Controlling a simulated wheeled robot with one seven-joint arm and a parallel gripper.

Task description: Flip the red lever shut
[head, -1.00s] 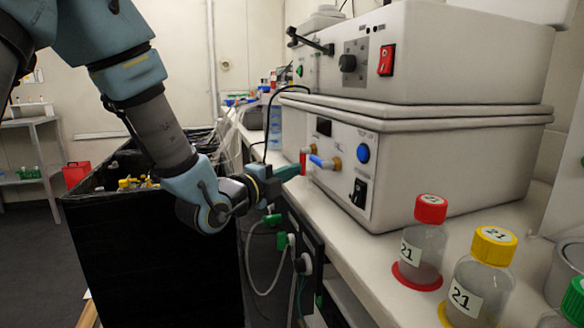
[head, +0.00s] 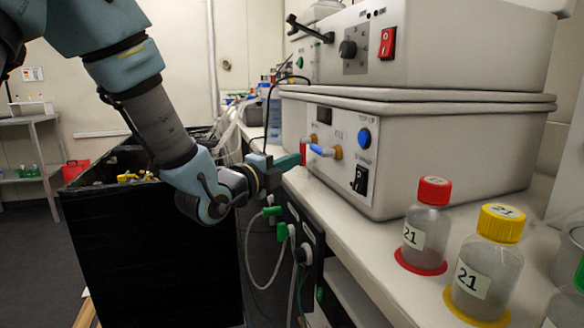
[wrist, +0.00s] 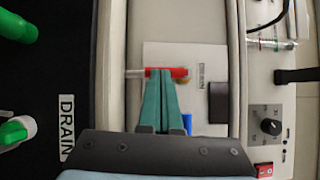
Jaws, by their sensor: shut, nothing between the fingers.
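The red lever (head: 303,151) is on the front panel of the lower white bioreactor unit (head: 430,150), left of a blue lever (head: 322,151).
The blue lever (wrist: 187,124) is close beside my fingers. Bottles with red (head: 426,220) and yellow (head: 488,255) caps stand on the bench at right. A dark cabinet (head: 150,250) with green-handled valves (head: 272,211) at its right is below my arm.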

